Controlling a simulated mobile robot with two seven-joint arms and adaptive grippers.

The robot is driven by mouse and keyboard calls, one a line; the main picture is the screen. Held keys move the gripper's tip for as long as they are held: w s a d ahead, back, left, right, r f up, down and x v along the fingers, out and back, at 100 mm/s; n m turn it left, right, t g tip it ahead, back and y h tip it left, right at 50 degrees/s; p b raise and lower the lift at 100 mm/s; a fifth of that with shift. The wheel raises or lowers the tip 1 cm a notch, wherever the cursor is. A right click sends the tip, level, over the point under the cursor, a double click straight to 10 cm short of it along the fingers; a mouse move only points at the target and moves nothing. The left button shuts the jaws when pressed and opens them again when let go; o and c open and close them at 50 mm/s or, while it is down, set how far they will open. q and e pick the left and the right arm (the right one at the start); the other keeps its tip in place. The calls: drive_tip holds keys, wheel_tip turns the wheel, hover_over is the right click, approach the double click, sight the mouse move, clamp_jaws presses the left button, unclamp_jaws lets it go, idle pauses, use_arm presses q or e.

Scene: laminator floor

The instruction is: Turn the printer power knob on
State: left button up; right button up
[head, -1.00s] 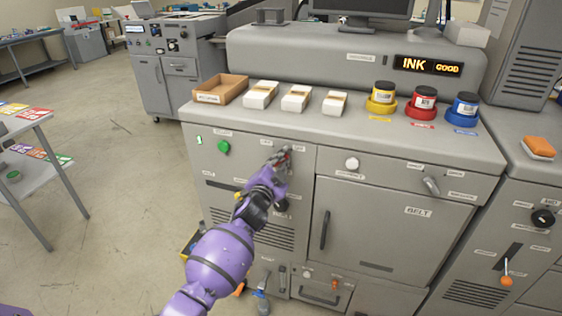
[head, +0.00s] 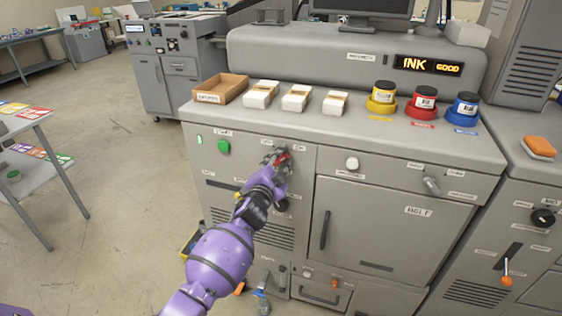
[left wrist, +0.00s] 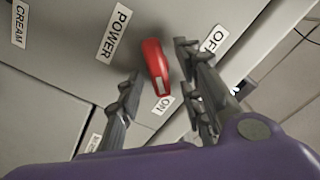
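The red printer power knob (left wrist: 155,62) is on the grey front panel in the left wrist view. Its white-marked end points towards the ON label (left wrist: 163,104), away from the OFF label (left wrist: 213,40). The POWER label (left wrist: 115,33) is beside it. My left gripper (left wrist: 160,66) is open, with one finger on each side of the knob and visible gaps between. My right gripper is not in view.
A green button (head: 223,146) is left of the gripper and a white knob (head: 352,163) is right. A black knob (head: 282,205) sits just below the wrist. Ink jars, white boxes and a brown tray (head: 220,88) stand on the machine top.

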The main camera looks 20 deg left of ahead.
use_arm(q)
drive_tip(key=shift+s, duration=0.1)
drive_tip(key=s, duration=1.2)
drive_tip(key=shift+a, duration=0.2)
drive_tip(key=s+d+f+n+g+p, duration=0.2)
drive_tip(key=s+f+n+g, duration=0.35)
drive_tip(key=s+f, duration=1.45)
drive_tip(key=s+f+n+g, duration=0.2)
drive_tip(key=s+f, duration=0.1)
drive_tip(key=s, duration=0.9)
drive_tip(key=s+f+n+g+p, duration=0.1)
drive_tip(key=s+f+g, duration=0.1)
drive_tip(key=s, duration=1)
drive_tip(key=shift+s+d+f+n, duration=0.15)
drive_tip(key=shift+s+f+n, duration=0.15)
drive_tip(key=shift+f, duration=0.55)
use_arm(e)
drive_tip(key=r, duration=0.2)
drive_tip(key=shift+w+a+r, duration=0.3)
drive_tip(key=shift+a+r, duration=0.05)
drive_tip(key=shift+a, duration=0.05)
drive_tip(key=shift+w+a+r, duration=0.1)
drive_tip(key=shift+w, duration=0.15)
